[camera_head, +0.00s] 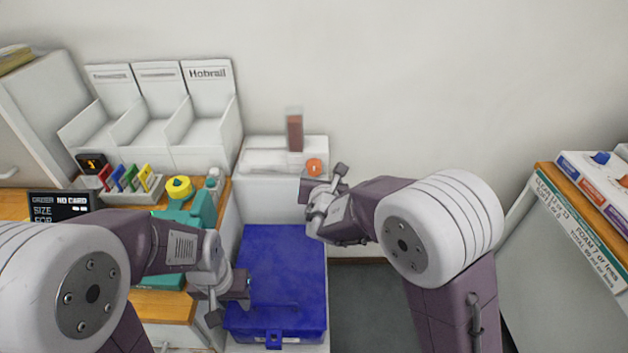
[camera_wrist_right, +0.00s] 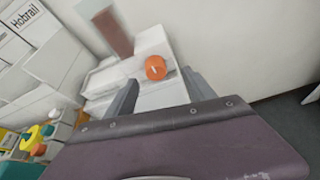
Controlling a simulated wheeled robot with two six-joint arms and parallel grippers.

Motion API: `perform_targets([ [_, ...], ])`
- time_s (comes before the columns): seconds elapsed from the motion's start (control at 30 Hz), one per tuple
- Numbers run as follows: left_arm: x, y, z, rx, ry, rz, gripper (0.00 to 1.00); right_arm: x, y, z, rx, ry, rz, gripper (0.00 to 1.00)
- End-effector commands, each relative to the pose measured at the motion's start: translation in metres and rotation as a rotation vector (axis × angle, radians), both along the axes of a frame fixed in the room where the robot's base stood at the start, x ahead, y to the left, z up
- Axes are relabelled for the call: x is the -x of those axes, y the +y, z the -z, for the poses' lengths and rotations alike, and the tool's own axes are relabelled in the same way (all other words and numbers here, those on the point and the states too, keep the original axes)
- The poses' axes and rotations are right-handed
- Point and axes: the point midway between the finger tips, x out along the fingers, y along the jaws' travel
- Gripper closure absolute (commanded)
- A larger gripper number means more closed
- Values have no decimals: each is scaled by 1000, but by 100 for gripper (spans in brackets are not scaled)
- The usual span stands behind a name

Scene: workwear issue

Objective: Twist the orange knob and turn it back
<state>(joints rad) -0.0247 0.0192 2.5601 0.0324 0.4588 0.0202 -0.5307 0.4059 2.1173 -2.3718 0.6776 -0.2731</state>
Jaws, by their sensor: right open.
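The orange knob (camera_head: 314,167) is on the front of a white unit (camera_head: 282,186) against the back wall. In the right wrist view the knob (camera_wrist_right: 156,67) lies ahead of and between the two fingers, with a pale mark on its face. My right gripper (camera_head: 322,179) is open and empty, close to the knob; the right wrist view shows its fingers (camera_wrist_right: 158,97) apart and a gap to the knob. My left gripper (camera_head: 232,298) is low at the left, over the blue box's left edge; its fingers are too small and turned to judge.
A reddish-brown block (camera_head: 295,133) stands upright on the white unit. A blue lidded box (camera_head: 280,270) sits below it. At left are white bins (camera_head: 160,120), colored tags, a yellow-topped item (camera_head: 179,187) and a teal device (camera_head: 185,215). A labelled counter (camera_head: 580,230) stands at right.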

Motion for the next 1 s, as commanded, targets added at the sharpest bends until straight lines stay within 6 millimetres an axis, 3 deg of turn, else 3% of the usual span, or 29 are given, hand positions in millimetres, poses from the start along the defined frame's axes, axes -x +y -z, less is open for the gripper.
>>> perform_targets([
  [0.07,0,0,4,0,0,0,64,3,13,7,8,1,-30,37],
  [0.27,0,0,0,0,0,0,64,-5,13,9,9,5,-30,37],
  [0.5,0,0,-7,0,0,0,64,-51,15,27,8,5,-26,37],
  [0.7,0,0,-10,0,0,0,64,-76,17,38,7,4,-26,37],
  [1.0,0,0,-10,0,0,0,64,-81,17,40,6,4,-27,37],
])
